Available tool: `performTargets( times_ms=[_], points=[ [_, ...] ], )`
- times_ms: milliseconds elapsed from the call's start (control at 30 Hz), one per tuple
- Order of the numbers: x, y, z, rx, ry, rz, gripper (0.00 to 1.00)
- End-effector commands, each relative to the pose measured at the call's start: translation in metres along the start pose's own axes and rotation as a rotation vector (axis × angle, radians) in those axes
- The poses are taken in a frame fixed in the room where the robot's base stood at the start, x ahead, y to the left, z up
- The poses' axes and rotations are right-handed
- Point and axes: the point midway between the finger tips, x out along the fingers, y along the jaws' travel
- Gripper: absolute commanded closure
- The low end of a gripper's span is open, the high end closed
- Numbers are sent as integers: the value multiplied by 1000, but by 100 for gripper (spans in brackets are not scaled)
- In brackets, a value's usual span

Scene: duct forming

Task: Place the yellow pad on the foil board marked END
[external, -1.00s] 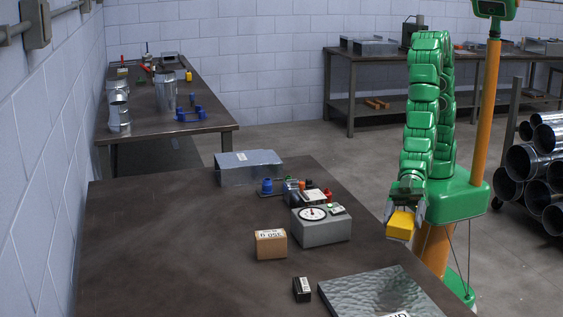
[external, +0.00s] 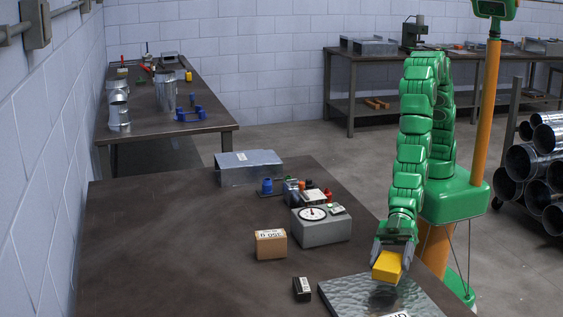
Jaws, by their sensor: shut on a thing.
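The yellow pad (external: 387,267) is a small yellow block. My gripper (external: 391,258) is shut on it, with a finger on either side. The pad is over the far part of the foil board (external: 345,291), with a dark shadow on the foil just below it. I cannot tell whether the pad touches the foil. The foil board is a crinkled silver sheet at the table's near right. Its white label (external: 396,315) is cut off by the bottom edge, so only its last letters show.
A grey dial gauge box (external: 322,230), a brown carton (external: 270,244) and a small black block (external: 301,289) stand left of the board. Behind the gauge are small coloured items and a sheet-metal piece (external: 249,168). The table's left half (external: 160,245) is clear.

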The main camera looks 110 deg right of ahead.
Motion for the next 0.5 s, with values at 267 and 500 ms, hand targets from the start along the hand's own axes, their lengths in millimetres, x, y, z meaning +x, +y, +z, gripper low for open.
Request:
performTargets(
  times_ms=[267, 500],
  points=[
    [8, 1, 3, 0, 1, 0, 57],
    [22, 8, 24, 1, -1, 1, 57]
  ],
)
